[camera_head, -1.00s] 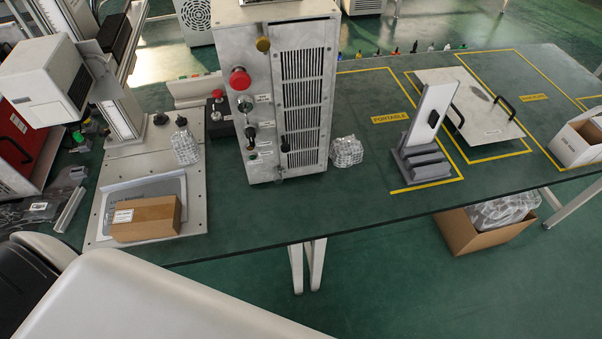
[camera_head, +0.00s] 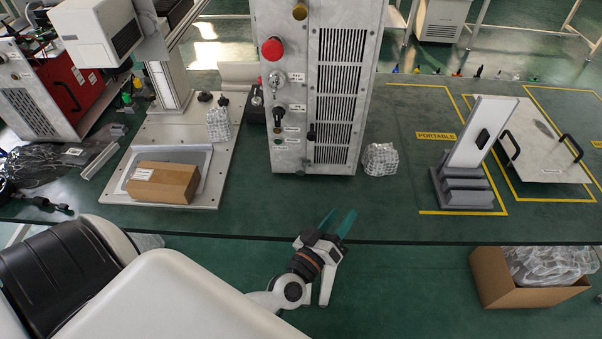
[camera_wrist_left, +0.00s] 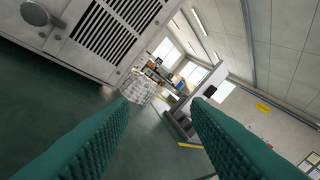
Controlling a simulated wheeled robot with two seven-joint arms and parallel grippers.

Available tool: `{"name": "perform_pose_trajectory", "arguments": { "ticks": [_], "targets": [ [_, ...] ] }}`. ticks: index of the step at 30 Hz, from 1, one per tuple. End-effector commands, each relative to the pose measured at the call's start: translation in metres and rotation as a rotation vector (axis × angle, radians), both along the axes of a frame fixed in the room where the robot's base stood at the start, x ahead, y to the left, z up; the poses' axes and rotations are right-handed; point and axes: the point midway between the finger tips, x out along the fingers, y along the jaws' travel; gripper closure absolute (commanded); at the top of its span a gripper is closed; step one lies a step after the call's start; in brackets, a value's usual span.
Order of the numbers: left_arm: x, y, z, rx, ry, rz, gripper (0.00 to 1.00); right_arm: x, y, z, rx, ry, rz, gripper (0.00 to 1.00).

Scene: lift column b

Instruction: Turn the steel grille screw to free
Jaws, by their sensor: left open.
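The grey metal cabinet (camera_head: 285,160) stands upright on the green bench, with a slotted steel grille (camera_head: 338,95) on its front right. A small dark knob (camera_head: 312,132) sits at the grille's left edge. I cannot pick out the steel screw for sure. In the left wrist view the cabinet (camera_wrist_left: 95,66) is tilted at upper left, with the slotted grille (camera_wrist_left: 105,35) and a round grey knob (camera_wrist_left: 36,13). My left gripper (camera_head: 340,216) is open and empty at the bench's front edge, below and apart from the cabinet. Its green fingers (camera_wrist_left: 158,105) point toward the bubble-wrapped lump.
A bubble-wrapped lump (camera_head: 380,159) sits right of the cabinet. A grey stand (camera_head: 467,187) is farther right. A cardboard box (camera_head: 163,183) lies on a plate (camera_head: 217,190) at left. A red button (camera_head: 272,49) juts from the cabinet. The bench between gripper and cabinet is clear.

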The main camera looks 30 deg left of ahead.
Motion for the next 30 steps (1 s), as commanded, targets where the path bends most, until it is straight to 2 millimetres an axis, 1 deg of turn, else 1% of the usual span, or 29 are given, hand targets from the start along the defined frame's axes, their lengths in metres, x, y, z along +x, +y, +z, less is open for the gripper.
{"name": "perform_pose_trajectory", "arguments": {
  "ticks": [1,3,6,9,12,14,17,20,27,30],
  "targets": [
    [0.002,0.015,0.006,-0.057,-0.034,0.084,0.57,0.001,-0.002,-0.005,-0.003,-0.001,-0.001,0.57],
    [0.001,0.037,0.011,-0.132,-0.059,0.210,0.57,0.001,-0.005,-0.008,-0.006,-0.001,-0.003,0.57],
    [-0.005,0.064,0.009,-0.217,-0.061,0.372,0.57,0.002,-0.006,-0.012,-0.008,-0.002,-0.003,0.57],
    [-0.011,0.082,-0.003,-0.245,-0.035,0.489,0.57,0.003,-0.006,-0.010,-0.008,-0.003,-0.004,0.57],
    [-0.016,0.093,-0.011,-0.256,-0.016,0.555,0.57,0.003,-0.007,-0.010,-0.008,-0.004,-0.004,0.57],
    [-0.015,0.097,-0.013,-0.257,-0.012,0.573,0.57,0.003,-0.006,-0.010,-0.008,-0.004,-0.004,0.57],
    [-0.007,0.103,-0.013,-0.257,-0.011,0.581,0.57,0.003,-0.006,-0.009,-0.008,-0.004,-0.003,0.57],
    [0.007,0.111,-0.012,-0.257,-0.012,0.580,0.57,0.003,-0.006,-0.007,-0.008,-0.004,-0.003,0.57],
    [0.049,0.137,-0.013,-0.255,-0.014,0.579,0.57,0.003,-0.006,-0.005,-0.007,-0.005,-0.001,0.57],
    [0.063,0.146,-0.013,-0.256,-0.013,0.580,0.57,0.003,-0.005,-0.005,-0.006,-0.004,-0.001,0.57]
  ]
}}
